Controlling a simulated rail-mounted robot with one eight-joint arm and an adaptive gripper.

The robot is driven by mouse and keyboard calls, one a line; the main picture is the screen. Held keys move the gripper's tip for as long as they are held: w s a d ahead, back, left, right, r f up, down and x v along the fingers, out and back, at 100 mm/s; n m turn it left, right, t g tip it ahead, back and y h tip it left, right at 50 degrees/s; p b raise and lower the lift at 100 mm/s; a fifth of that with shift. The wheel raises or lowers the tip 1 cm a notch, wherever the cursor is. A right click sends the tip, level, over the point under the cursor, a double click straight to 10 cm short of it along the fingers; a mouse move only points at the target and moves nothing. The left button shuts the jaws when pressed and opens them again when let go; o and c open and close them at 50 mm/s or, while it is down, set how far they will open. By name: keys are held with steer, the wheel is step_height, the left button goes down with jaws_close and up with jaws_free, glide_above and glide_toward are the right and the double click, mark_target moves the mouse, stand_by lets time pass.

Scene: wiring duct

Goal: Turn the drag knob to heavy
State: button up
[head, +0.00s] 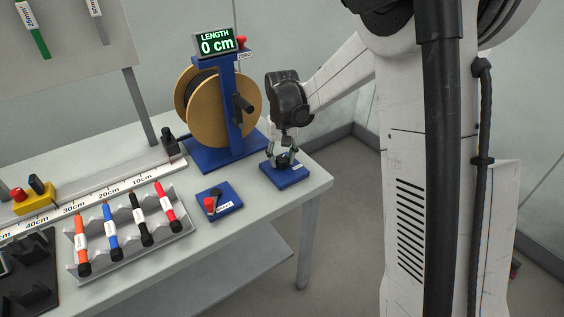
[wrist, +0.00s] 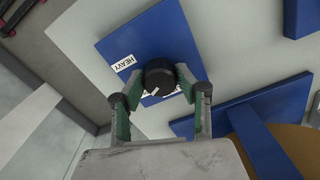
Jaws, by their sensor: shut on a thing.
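The drag knob (wrist: 159,75) is a round black knob with a white pointer line, on a blue plate (wrist: 150,40). In the wrist view a HEAVY label (wrist: 126,63) is on the plate to the knob's upper left. The pointer line points down and left in that view, not at the HEAVY label. Another label below the knob is mostly hidden. In the head view the blue plate (head: 286,178) is at the table's right corner. My gripper (wrist: 160,80) is shut on the knob, one green-padded finger on each side. The head view shows my gripper (head: 284,152) pointing down over it.
A cable reel (head: 205,105) on a blue stand is behind and left of the knob, under a display (head: 214,42) reading LENGTH 0 cm. A blue plate with a red-tipped lever (head: 213,203) lies to the left. A rack (head: 130,235) holds several coloured tools.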

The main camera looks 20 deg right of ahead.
steer(key=m+b, duration=0.2)
steer(key=m, duration=0.3)
steer(key=shift+m, duration=0.3)
steer(key=m+b, duration=0.1)
steer(key=m, duration=0.4)
steer(key=shift+m, duration=0.3)
steer(key=o, duration=1.1)
steer(key=shift+o, duration=0.2)
